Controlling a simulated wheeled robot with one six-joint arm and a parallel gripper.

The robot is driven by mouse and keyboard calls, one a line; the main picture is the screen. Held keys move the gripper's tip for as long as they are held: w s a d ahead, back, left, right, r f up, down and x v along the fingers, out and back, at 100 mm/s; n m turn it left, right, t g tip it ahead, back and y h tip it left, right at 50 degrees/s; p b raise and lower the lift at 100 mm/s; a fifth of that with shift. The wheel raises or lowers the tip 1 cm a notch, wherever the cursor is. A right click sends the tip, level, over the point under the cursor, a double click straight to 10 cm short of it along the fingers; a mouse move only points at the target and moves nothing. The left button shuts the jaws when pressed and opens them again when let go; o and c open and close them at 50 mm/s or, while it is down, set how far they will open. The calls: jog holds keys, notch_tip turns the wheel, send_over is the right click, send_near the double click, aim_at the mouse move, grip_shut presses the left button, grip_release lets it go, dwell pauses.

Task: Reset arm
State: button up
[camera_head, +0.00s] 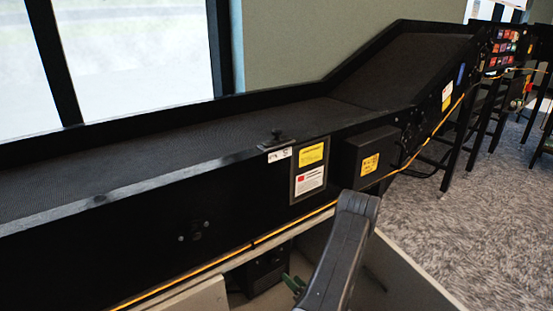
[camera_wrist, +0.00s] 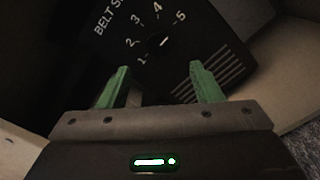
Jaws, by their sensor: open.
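My gripper (camera_wrist: 158,82) is open and empty in the wrist view, its two green fingers spread apart. Beyond the fingers is a black control box (camera_wrist: 190,35) with a belt speed dial marked 1 to 5 and a row of slots. The dial's pointer mark sits between the fingers and the numbers. In the head view my arm reaches down at the lower middle, and a green fingertip (camera_head: 293,283) shows beside it. The control box (camera_head: 262,272) is partly visible there, under the conveyor. I cannot tell whether the fingers touch the box.
A black conveyor (camera_head: 110,215) runs across the head view and slopes up to the right. Its side carries yellow and white labels (camera_head: 310,165) and a black box (camera_head: 367,157). Pale panels (camera_head: 405,275) stand around the control box. Carpet (camera_head: 470,240) is open at right.

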jog(key=b+x, duration=0.2)
jog(key=x, duration=0.7)
jog(key=shift+w+a, duration=0.15)
jog(key=shift+w, duration=0.05)
jog(key=p, duration=0.3)
send_near(275, 261)
jog(key=b+x, duration=0.2)
jog(key=x, duration=0.6)
jog(key=shift+w+a+b, duration=0.2)
jog(key=shift+w+b, duration=0.1)
jog(key=shift+d+r+m+p, duration=0.1)
jog(key=shift+m+p, duration=0.75)
jog(key=shift+m, duration=0.15)
jog(key=m+p, duration=0.4)
jog(key=m, duration=0.1)
jog(key=shift+m, duration=0.3)
jog(key=m+p, duration=0.2)
jog(key=m, duration=0.1)
jog(key=shift+m, duration=0.4)
jog(key=shift+f+m+p, duration=0.25)
jog(key=shift+m+p, duration=0.55)
jog(key=shift+m, duration=0.5)
